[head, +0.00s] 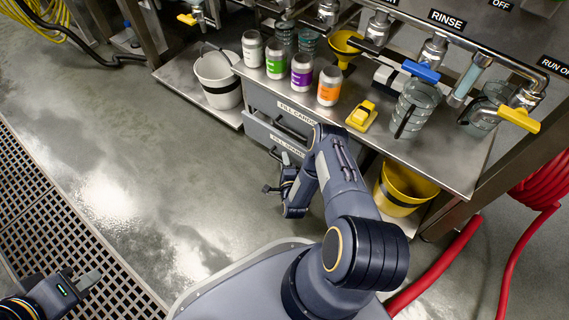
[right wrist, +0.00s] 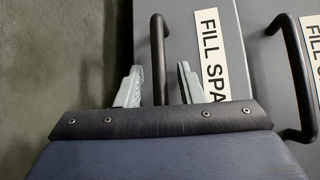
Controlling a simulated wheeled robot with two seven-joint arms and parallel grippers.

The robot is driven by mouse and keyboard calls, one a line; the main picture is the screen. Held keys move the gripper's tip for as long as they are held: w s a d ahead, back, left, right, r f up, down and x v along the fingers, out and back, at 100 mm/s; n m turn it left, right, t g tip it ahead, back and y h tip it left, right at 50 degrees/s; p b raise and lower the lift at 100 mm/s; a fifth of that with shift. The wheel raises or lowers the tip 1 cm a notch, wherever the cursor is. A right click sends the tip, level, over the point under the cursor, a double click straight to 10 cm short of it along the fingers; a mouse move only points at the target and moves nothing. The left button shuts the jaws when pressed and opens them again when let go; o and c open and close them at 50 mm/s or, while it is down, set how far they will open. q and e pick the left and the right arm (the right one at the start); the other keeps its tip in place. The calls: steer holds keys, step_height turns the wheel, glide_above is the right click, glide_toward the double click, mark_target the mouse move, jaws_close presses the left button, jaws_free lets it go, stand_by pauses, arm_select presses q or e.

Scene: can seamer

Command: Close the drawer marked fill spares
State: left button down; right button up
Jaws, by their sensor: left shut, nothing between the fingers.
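The fill spares drawer (right wrist: 230,75) has a grey front, a white label reading "FILL SPA", partly cut off by my gripper, and a black bar handle (right wrist: 158,45). In the head view its label (head: 288,144) is the lower one, partly behind my right arm. I cannot tell clearly how far it stands out. My right gripper (right wrist: 160,88) is open, with one finger on each side of the handle and visible gaps. In the head view it is low in front of the drawers (head: 271,188). My left gripper (head: 90,280) is shut and empty over the floor grating at lower left.
The fill cards drawer (head: 262,101) is above. On the steel counter stand several labelled cans (head: 276,60), a yellow block (head: 362,115) and clear jugs. A white bucket (head: 218,80) is left of the drawers, a yellow bucket (head: 402,188) right.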

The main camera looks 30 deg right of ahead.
mark_target(293, 157)
jaws_close()
steer(key=shift+w+d, duration=0.3)
steer(key=shift+d, duration=0.45)
steer(key=shift+w+d, duration=0.3)
steer(key=shift+d, duration=0.4)
steer(key=shift+w+d, duration=0.3)
steer(key=shift+d, duration=0.45)
jaws_free()
steer(key=shift+r, duration=0.1)
